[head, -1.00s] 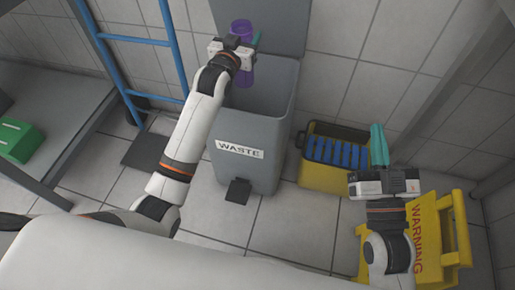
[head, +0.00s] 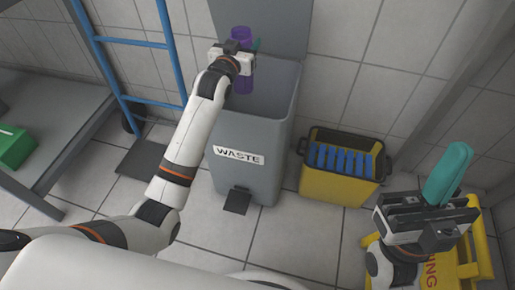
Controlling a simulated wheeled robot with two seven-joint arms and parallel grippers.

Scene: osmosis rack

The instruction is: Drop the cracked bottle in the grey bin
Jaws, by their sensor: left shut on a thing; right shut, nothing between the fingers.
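The bottle (head: 241,33) is purple and see-through. My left gripper (head: 246,52) is shut on it and holds it roughly upright over the open top of the grey bin (head: 250,186). The middle of the bottle is hidden by the gripper, and any crack is too small to make out. The bin has a WASTE label on its front, a raised lid behind and a pedal at its foot. My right gripper (head: 446,176) is shut and empty, with its teal fingers pointing up, at the lower right near the yellow warning sign.
A yellow and black crate (head: 338,186) with several blue items stands right of the bin. A grey table (head: 55,116) with a green box (head: 14,146) is at the far left. The yellow warning sign (head: 469,270) is partly hidden behind my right arm.

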